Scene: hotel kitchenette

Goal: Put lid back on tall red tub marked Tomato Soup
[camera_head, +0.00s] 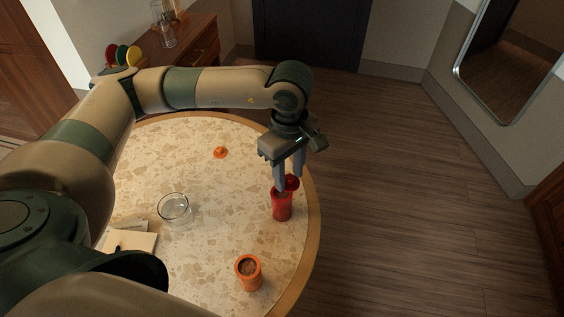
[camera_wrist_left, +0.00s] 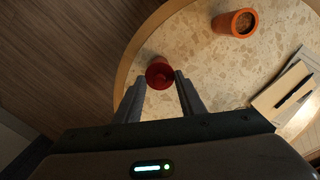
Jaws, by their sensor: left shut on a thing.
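The tall red tub (camera_head: 282,209) stands upright near the right edge of the round table. No lettering on it is readable. My left gripper (camera_head: 289,180) points down right over its top and is shut on the red lid (camera_head: 292,183). The lid is at the tub's mouth, partly hidden by the fingers; I cannot tell if it is seated or just above the rim. In the left wrist view, a round red shape (camera_wrist_left: 159,73) shows at the tips of my left gripper (camera_wrist_left: 162,85), with lid and tub overlapping. My right gripper is out of view.
An open orange tub (camera_head: 248,285) with brown contents stands nearer on the table (camera_head: 200,265). An orange lid (camera_head: 220,153) lies toward the back. A glass bowl (camera_head: 174,207) and a notepad with a pen (camera_head: 131,238) are at left. Wood floor lies right of the table.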

